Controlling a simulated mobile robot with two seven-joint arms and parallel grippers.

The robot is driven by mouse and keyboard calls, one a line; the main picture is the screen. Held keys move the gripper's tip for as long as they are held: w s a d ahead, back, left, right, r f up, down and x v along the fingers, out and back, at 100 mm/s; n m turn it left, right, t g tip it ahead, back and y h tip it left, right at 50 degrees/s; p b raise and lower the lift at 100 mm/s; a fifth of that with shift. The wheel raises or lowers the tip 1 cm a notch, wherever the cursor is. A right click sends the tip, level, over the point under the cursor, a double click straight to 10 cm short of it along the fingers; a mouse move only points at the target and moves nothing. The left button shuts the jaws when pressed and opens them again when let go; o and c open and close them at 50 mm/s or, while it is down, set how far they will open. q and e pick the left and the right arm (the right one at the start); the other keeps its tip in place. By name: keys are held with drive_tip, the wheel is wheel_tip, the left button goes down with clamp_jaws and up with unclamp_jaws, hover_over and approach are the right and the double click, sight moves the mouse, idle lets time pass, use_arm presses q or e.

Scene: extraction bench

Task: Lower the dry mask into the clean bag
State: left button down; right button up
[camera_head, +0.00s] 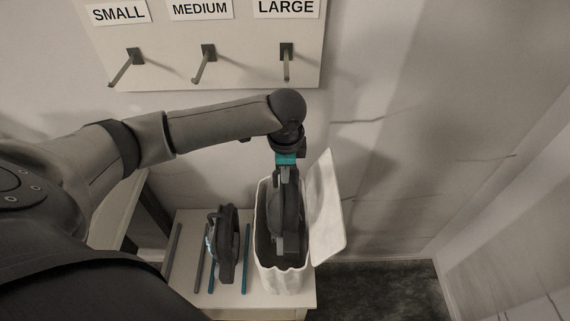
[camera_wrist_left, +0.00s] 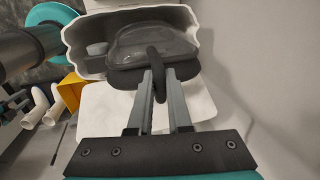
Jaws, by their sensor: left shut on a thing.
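My left gripper (camera_head: 287,177) points down over the open white bag (camera_head: 285,281). It is shut on the top strap of a dark mask (camera_head: 288,208), which hangs upright, partly inside the bag's mouth. In the left wrist view, the fingers (camera_wrist_left: 160,82) pinch the strap of the mask (camera_wrist_left: 150,45), and its clear visor lies within the bag's wavy rim (camera_wrist_left: 110,12). The mask's lower part is hidden by the bag wall, so I cannot tell whether it touches the bottom. My right gripper is not in view.
A white flap (camera_head: 324,208) stands tilted at the bag's right. A second dark mask (camera_head: 227,240) rests on rods left of the bag, on a white bench (camera_head: 195,221). Empty pegs under SMALL, MEDIUM and LARGE labels are on the wall board (camera_head: 240,68) behind. A yellow object (camera_wrist_left: 70,92) shows in the left wrist view.

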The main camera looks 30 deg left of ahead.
use_arm(q)
drive_tip(key=shift+f+b, duration=2.9)
drive_tip(key=shift+f, duration=3.65)
drive_tip(key=c, duration=0.8)
unclamp_jaws()
drive_tip(key=shift+o, duration=0.2)
drive_tip(key=shift+s, duration=0.1)
drive_tip(key=r, duration=0.5)
drive_tip(key=s+d+r+p, duration=0.1)
drive_tip(key=r, duration=0.4)
drive_tip(key=s+r+p, duration=0.1)
drive_tip(key=r, duration=0.4)
drive_tip(key=shift+s+d, duration=0.15)
drive_tip(key=shift+d, duration=0.1)
